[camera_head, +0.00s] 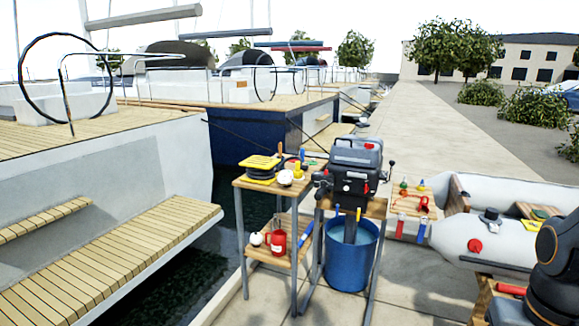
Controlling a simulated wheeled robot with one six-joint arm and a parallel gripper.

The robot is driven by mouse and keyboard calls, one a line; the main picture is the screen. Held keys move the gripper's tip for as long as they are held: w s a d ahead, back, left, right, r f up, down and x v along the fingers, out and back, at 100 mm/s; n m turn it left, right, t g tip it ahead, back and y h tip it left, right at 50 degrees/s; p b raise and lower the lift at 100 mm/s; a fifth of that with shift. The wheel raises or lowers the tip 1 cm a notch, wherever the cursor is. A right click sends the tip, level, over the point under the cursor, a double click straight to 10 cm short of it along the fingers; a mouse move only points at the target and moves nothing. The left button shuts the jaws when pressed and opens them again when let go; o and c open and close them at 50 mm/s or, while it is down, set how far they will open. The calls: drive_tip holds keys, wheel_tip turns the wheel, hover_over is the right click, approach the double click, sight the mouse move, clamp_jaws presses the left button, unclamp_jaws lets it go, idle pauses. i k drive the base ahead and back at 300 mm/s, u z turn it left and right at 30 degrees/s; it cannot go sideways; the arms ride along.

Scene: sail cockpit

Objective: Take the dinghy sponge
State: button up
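A small yellow block (531,226), which looks like the dinghy sponge, lies at the right on or beside the grey inflatable dinghy (484,243). It is too small for me to be sure what it is. Part of my dark arm with an orange joint shows at the lower right, close to the block in the picture. My gripper is not in view.
An outboard motor (356,165) stands on a stand over a blue barrel (352,262). A small wooden table (242,184) with yellow items and a red can (278,243) stands left of it, near the water. The paved quay (430,135) behind is clear.

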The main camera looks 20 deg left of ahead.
sight(540, 215)
drive_tip(key=u, duration=0.45)
drive_tip(key=i, duration=0.5)
drive_tip(key=u, duration=0.6)
drive_tip(key=i, duration=0.8)
drive_tip(key=z, duration=0.05)
